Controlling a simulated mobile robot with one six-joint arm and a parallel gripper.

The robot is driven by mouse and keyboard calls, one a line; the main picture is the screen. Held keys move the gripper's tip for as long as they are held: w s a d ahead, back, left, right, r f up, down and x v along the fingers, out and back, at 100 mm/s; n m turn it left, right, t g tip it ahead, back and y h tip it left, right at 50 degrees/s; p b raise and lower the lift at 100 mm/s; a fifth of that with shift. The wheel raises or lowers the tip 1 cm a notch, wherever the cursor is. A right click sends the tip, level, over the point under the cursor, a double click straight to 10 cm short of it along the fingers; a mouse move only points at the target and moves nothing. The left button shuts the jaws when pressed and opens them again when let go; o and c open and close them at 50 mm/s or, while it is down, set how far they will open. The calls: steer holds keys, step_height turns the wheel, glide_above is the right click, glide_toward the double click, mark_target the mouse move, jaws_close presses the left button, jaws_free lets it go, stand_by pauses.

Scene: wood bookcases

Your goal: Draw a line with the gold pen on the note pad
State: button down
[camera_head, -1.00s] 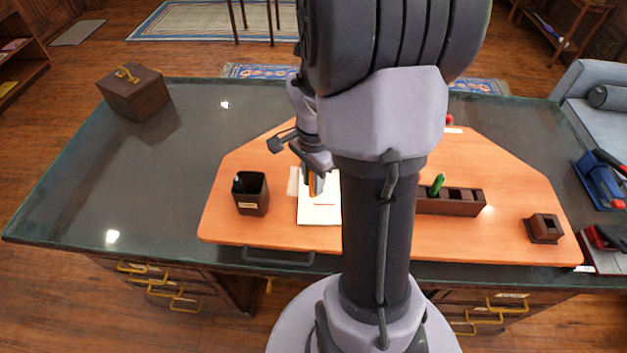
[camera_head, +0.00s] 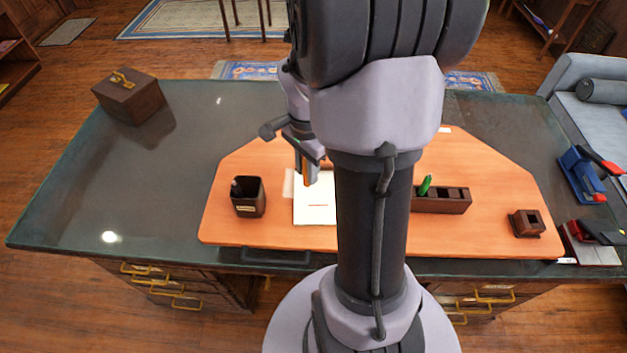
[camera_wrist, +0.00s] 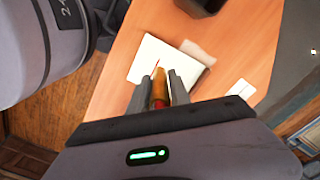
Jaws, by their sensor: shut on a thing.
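The white note pad (camera_head: 313,212) lies on the orange desk board, partly behind my arm. A short thin line shows on its page; it looks reddish in the wrist view, where the pad (camera_wrist: 148,55) lies beyond the fingers. My gripper (camera_head: 306,170) is over the pad's far part, shut on the gold pen (camera_head: 306,178). In the wrist view the pen (camera_wrist: 160,84) sits between both fingers of my gripper (camera_wrist: 160,80), pointing toward the pad near the line. I cannot tell whether its tip touches the page.
A dark pen cup (camera_head: 248,198) stands left of the pad. A wooden box (camera_head: 130,98) is at the far left. The board's right side is mostly clear.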

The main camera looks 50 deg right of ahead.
steer(key=shift+f+b, duration=3)
steer(key=shift+f, duration=0.45)
steer(key=shift+f+b, duration=0.55)
steer(key=shift+f, duration=0.05)
steer(key=shift+s+d, duration=1.9)
steer(key=shift+s, duration=0.1)
steer(key=shift+w+a, duration=1.95)
steer(key=shift+w, duration=0.05)
step_height(320, 180, up, 8)
steer(key=p, duration=0.6)
steer(key=shift+r, duration=0.15)
